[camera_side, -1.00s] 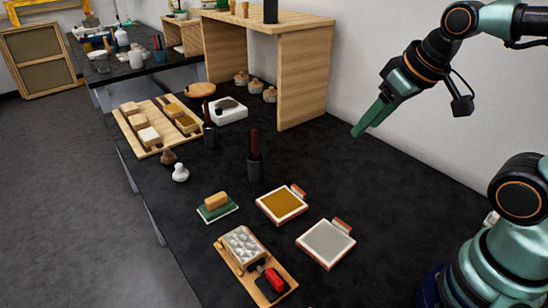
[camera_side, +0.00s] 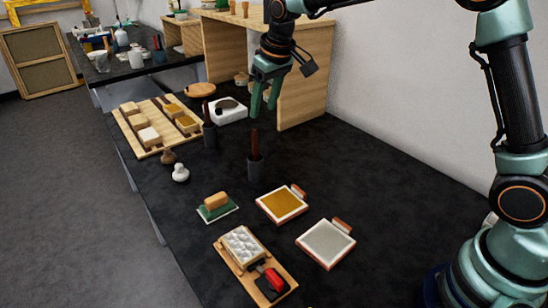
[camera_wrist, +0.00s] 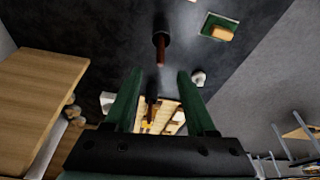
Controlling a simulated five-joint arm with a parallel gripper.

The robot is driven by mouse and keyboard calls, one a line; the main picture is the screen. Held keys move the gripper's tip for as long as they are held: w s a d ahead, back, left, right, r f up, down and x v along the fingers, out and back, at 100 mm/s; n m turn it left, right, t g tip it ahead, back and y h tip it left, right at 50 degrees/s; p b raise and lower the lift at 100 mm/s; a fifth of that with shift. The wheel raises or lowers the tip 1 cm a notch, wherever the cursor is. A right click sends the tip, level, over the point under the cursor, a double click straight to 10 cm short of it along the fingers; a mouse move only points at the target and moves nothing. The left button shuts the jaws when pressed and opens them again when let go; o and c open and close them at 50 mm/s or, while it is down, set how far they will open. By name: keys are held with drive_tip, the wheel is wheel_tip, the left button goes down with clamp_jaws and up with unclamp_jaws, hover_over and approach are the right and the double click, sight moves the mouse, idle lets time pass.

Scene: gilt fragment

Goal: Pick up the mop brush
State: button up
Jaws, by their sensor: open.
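Two dark cups each hold an upright brush with a brown handle; I cannot tell by looks which one is the mop brush. The nearer brush (camera_side: 254,141) stands in a dark cup (camera_side: 255,168) mid-table. The farther brush (camera_side: 206,111) stands in another dark cup (camera_side: 209,135) by the wooden tray. My gripper (camera_side: 264,112) is open and empty, above and apart from the nearer brush, fingers pointing down. In the wrist view the nearer brush handle (camera_wrist: 161,53) shows just beyond the open fingertips (camera_wrist: 158,75). The bristles are hidden in the cups.
A wooden shelf (camera_side: 303,80) stands behind my gripper. A white dish (camera_side: 230,112) and a wooden tray of blocks (camera_side: 150,150) lie to the left. Bare table lies right of the cup.

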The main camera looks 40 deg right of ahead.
drive_tip(key=w+f, duration=0.1)
drive_tip(key=f, duration=0.1)
hover_over(255, 146)
wheel_tip(255, 146, down, 5)
drive_tip(key=shift+s+f, duration=0.1)
drive_tip(key=shift+f, duration=0.55)
drive_tip(key=x, duration=0.4)
drive_tip(key=shift+s+d+f, duration=0.2)
drive_tip(key=shift+s+d, duration=0.05)
drive_tip(key=shift+s, duration=0.05)
drive_tip(key=shift+w+f, duration=0.15)
drive_tip(key=shift+f, duration=0.4)
clamp_jaws()
